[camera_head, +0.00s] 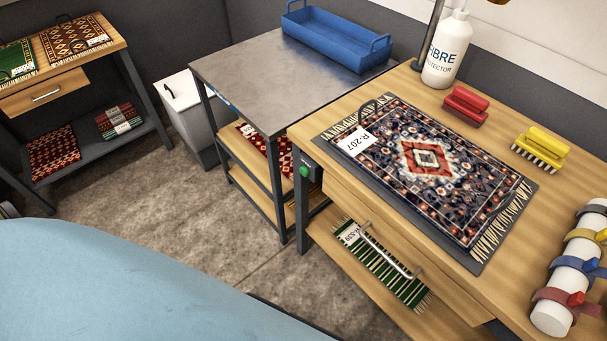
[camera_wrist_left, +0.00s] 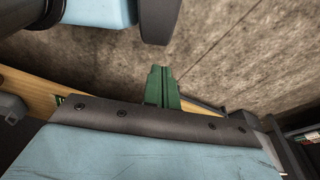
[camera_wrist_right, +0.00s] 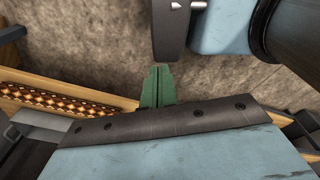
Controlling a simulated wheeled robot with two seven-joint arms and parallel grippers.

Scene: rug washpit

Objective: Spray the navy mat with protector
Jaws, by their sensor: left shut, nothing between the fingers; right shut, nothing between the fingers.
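The navy mat (camera_head: 401,147), patterned with a red and cream centre medallion, fringed ends and a white tag "R-207", lies flat on a dark grey board (camera_head: 478,262) on the wooden bench at right. My left gripper (camera_wrist_left: 161,72) is shut and empty over the concrete floor in the left wrist view. My right gripper (camera_wrist_right: 158,70) is shut and empty over the floor in the right wrist view. Neither shows in the head view.
A red brush (camera_head: 465,104), a yellow brush (camera_head: 541,147) and a white roll with coloured straps (camera_head: 568,270) stand along the bench. A blue tray (camera_head: 335,40) sits on the metal table (camera_head: 262,75). Green striped rug (camera_head: 382,265) lies on the shelf below.

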